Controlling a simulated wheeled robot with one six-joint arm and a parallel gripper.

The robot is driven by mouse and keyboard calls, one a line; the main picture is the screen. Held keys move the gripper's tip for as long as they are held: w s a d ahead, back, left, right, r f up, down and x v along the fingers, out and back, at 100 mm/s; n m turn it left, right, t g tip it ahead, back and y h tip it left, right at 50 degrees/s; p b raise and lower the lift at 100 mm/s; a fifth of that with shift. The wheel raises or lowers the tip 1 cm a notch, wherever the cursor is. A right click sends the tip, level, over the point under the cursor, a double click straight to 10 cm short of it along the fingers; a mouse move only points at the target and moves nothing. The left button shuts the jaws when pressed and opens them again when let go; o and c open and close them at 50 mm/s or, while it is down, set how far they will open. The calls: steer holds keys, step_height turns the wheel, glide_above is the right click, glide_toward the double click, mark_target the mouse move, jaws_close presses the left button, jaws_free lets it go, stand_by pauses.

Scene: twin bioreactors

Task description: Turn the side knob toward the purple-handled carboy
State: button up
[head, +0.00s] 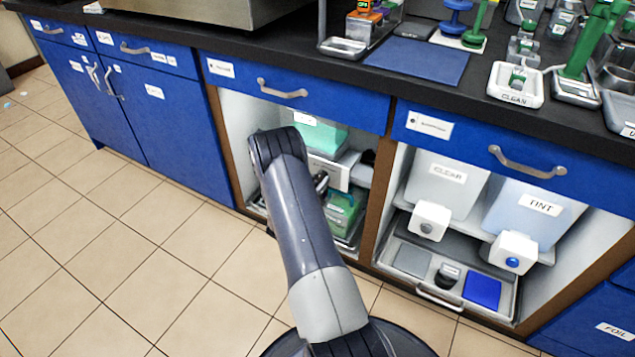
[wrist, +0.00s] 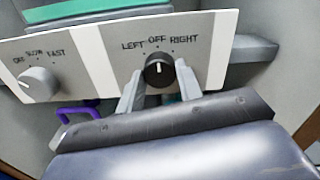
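The side knob (wrist: 159,70) is round and black with a white pointer line. It sits on a white panel (wrist: 215,60) under the labels LEFT, OFF and RIGHT, its pointer up near OFF. My gripper (wrist: 160,86) has its two grey fingers apart, one either side of the knob's lower part; I cannot tell whether they touch it. A purple handle (wrist: 78,113) shows below the panel at the lower left; the rest of its carboy is hidden. In the head view the panel (head: 328,172) is partly behind my arm, and the knob cannot be made out.
A pale knob (wrist: 39,83) with OFF, SLOW and FAST labels is on the panel's left. A grey shelf edge (wrist: 254,48) lies right of the panel. The cabinet's brown upright (head: 388,190) stands to the right in the head view.

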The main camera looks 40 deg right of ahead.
steer(key=c, duration=0.4)
steer(key=shift+n, duration=0.3)
steer(key=n, duration=0.3)
steer(key=shift+n+b, duration=0.3)
steer(key=shift+n, duration=2.3)
steer(key=o, duration=1)
